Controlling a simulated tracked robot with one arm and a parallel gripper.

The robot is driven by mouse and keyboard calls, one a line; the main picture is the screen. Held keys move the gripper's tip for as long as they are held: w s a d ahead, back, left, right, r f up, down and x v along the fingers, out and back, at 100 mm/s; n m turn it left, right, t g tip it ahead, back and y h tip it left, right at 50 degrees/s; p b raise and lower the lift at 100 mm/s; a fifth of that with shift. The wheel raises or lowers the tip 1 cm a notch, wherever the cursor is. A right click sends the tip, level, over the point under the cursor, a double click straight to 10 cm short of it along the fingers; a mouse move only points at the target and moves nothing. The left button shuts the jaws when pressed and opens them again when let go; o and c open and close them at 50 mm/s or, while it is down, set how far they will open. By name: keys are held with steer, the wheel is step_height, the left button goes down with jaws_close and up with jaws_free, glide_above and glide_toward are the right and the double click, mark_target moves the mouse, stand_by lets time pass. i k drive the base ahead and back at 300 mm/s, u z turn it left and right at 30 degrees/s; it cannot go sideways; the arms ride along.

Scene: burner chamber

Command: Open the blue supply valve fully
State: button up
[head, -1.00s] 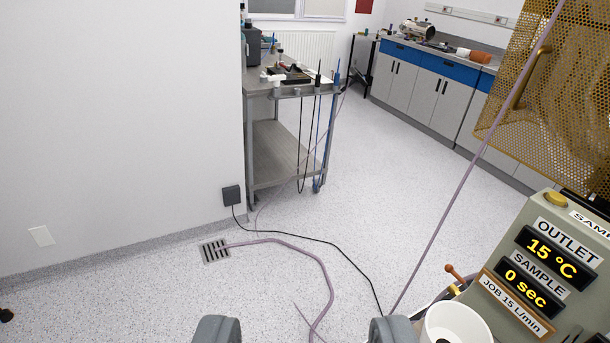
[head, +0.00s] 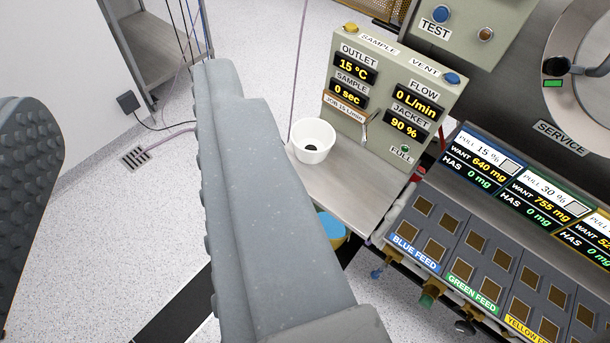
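My gripper (head: 128,100) is open and empty. Its two grey, ribbed fingers stand far apart, one at the left edge and one large across the middle, with floor showing between them. I cannot tell for certain which part is the blue supply valve. A small blue fitting (head: 377,273) shows low beside the blue feed panel (head: 405,246), right of the near finger and apart from it. A green fitting (head: 427,300) is further right under the green feed panel. The near finger hides part of the area below the bench.
A grey console (head: 385,55) reads flow 0 L/min and jacket 90 %. A white cup (head: 312,141) stands before it on a metal bench (head: 345,190). A blue and yellow container (head: 330,228) is below. A drain (head: 135,156) and open floor lie left.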

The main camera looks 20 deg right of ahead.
mark_target(375, 274)
steer(key=z, duration=0.5)
steer(key=k, duration=1.3)
steer(key=z, duration=0.65)
steer(key=i, duration=0.85)
steer(key=u, duration=0.25)
